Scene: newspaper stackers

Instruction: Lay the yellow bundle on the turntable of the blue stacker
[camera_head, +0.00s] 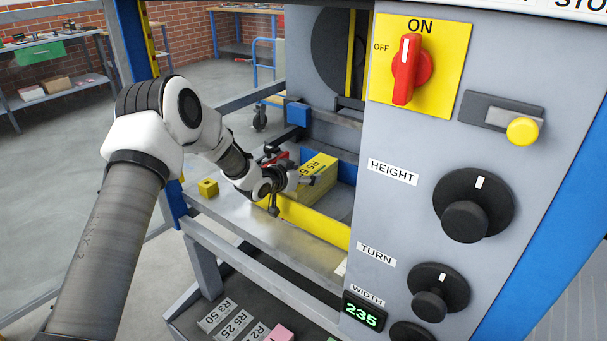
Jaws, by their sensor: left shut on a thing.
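A yellow bundle (322,171) with dark print on its top is inside the bay of the blue-framed stacker (392,135). My left gripper (294,182) is at the bundle's left end and is shut on it. The gripper's fingertips are small and partly hidden, and I cannot tell whether the bundle rests on the surface below. A grey surface (340,205) shows beneath and right of the bundle, behind a yellow front rail (308,220). I cannot make out the turntable clearly. My right gripper is not in view.
The control panel with a red switch (406,70) and black knobs (472,205) fills the right side and blocks the view of the bay. A small yellow block (208,188) sits on the metal ledge (235,208). Labelled cards (234,325) lie below.

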